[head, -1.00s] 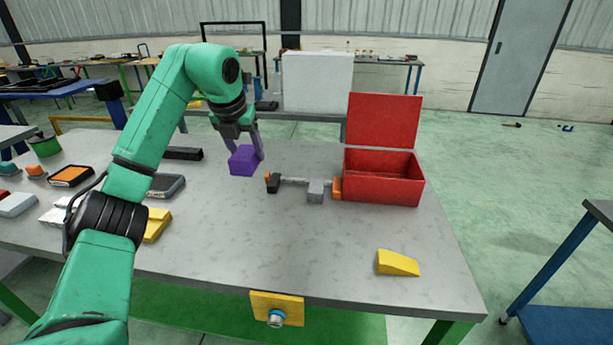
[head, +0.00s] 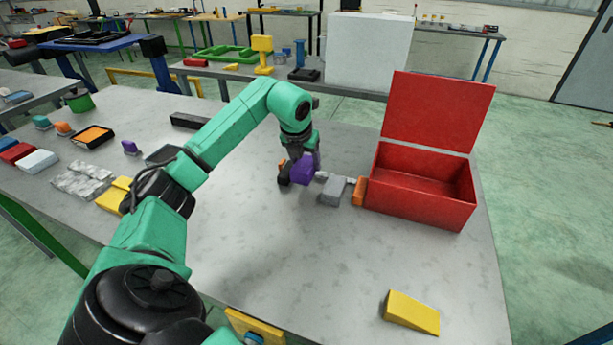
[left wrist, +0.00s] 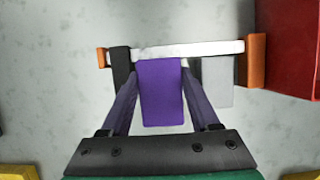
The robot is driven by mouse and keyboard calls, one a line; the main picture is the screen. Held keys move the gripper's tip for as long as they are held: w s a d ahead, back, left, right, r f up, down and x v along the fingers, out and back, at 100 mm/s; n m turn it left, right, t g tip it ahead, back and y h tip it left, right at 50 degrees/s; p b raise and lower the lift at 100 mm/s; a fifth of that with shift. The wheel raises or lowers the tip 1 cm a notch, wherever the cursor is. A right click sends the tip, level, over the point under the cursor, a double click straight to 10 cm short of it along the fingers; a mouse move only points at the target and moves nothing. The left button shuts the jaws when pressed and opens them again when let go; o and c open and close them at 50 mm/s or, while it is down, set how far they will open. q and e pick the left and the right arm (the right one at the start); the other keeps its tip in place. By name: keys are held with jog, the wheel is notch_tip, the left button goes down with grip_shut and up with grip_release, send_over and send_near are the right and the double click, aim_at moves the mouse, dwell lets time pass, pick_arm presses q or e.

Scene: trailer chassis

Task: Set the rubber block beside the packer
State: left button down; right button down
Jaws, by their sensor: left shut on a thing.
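My left gripper (head: 300,158) is shut on a purple block (head: 303,171), which I take for the rubber block. In the left wrist view the block (left wrist: 161,95) sits between the two fingers (left wrist: 160,78). The block is just in front of a bar clamp (head: 334,190) with grey, black and orange parts; its far end overlaps the clamp's pale bar (left wrist: 185,49) in the wrist view. I cannot tell whether the block touches the table or the clamp. I cannot tell which thing is the packer. My right gripper is not in view.
An open red box (head: 420,205) stands right of the clamp. A yellow wedge (head: 411,312) lies at the front right. Several small items, including a smaller purple piece (head: 130,147) and a black tray (head: 92,138), lie on the left. The grey tabletop (head: 270,250) is clear in front.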

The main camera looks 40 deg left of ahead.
pick_arm(q)
jog(key=f, duration=0.4)
jog(key=shift+s, duration=0.2)
jog(key=shift+w+f, duration=0.1)
jog(key=shift+f, duration=0.25)
jog(key=shift+c, duration=2)
grip_release()
jog(key=shift+r, duration=0.1)
jog(key=v, duration=1.2)
jog(key=shift+b, duration=0.4)
